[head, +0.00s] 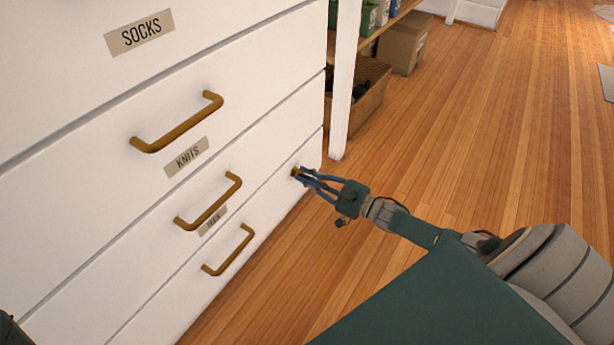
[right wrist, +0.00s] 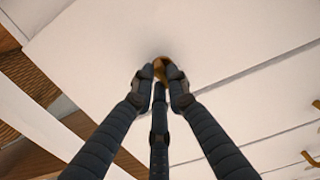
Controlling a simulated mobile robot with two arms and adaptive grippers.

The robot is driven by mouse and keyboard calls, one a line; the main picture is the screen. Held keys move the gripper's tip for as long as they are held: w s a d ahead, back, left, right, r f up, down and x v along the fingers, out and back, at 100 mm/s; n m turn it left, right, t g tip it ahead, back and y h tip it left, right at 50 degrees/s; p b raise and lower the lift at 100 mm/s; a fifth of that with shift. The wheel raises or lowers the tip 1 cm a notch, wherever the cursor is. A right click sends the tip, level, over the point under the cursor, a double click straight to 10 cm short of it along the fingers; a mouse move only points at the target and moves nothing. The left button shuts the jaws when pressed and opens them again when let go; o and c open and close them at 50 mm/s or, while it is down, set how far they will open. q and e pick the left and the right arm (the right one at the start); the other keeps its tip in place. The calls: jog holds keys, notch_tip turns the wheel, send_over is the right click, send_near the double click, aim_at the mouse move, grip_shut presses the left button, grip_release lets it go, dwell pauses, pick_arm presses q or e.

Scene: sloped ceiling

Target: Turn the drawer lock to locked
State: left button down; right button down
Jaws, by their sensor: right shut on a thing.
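The drawer lock (head: 295,172) is a small brass-coloured piece on the white drawer front, near the right edge of the dresser (head: 270,110). My right gripper (head: 304,174) is at it, with its fingers closed around it. In the right wrist view the fingertips (right wrist: 160,82) of my right gripper meet at the brass lock (right wrist: 161,66) and cover part of it. Which way the lock is turned cannot be told. My left gripper is not in view; only a dark green bit of my body shows at the lower left of the head view.
Brass bar handles (head: 205,201) stick out from the drawers left of the lock. Labels read SOCKS (head: 139,34) and KNITS (head: 187,157); a lower one is partly hidden. A shelf with a basket (head: 368,92) and a cardboard box (head: 404,43) stands behind.

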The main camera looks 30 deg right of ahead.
dwell(0.4)
jog(key=c, duration=1.7)
grip_release()
jog(key=shift+s, duration=0.1)
jog(key=v, duration=1.1)
jog(key=shift+s+d+f, duration=0.1)
jog(key=shift+s+d, duration=0.1)
jog(key=shift+s, duration=0.15)
